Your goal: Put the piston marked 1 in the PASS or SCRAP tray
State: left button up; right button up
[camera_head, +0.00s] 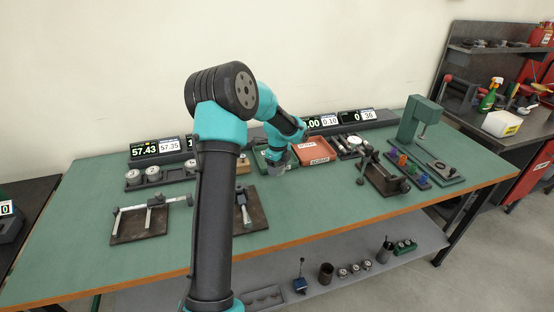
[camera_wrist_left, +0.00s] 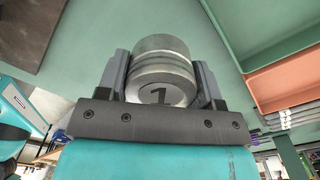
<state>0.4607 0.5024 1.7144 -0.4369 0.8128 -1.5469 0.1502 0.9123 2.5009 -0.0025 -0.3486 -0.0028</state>
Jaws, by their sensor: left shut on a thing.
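My left gripper (camera_head: 276,167) is shut on the piston marked 1 (camera_wrist_left: 160,72). The piston is a grey metal cylinder with ring grooves, and its face with the black 1 shows between the fingers in the wrist view. In the head view the piston is too small and covered to make out well. The green tray (camera_head: 259,154) is at the gripper, partly hidden by my arm. The red SCRAP tray (camera_head: 312,150) lies just right of it and also shows in the wrist view (camera_wrist_left: 285,85). My right gripper is not in view.
A caliper fixture (camera_head: 140,222) and another dark plate (camera_head: 251,212) lie in front. Display boxes (camera_head: 158,149) line the back. The front middle of the table is clear.

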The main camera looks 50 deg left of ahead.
pick_arm(q)
jog(key=w+a, duration=0.4)
jog(key=a, duration=0.1)
jog(key=w+a+f, duration=0.1)
jog(key=w+a, duration=0.2)
jog(key=shift+w, duration=0.1)
jog(key=shift+w+a, duration=0.1)
jog(key=shift+w+a+f, duration=0.1)
jog(key=shift+a+f, duration=0.05)
jog(key=shift+f, duration=1.65)
jog(key=shift+f, duration=0.15)
jog(key=o, duration=0.8)
notch_tip(320, 180, up, 12)
jog(key=shift+r, duration=0.15)
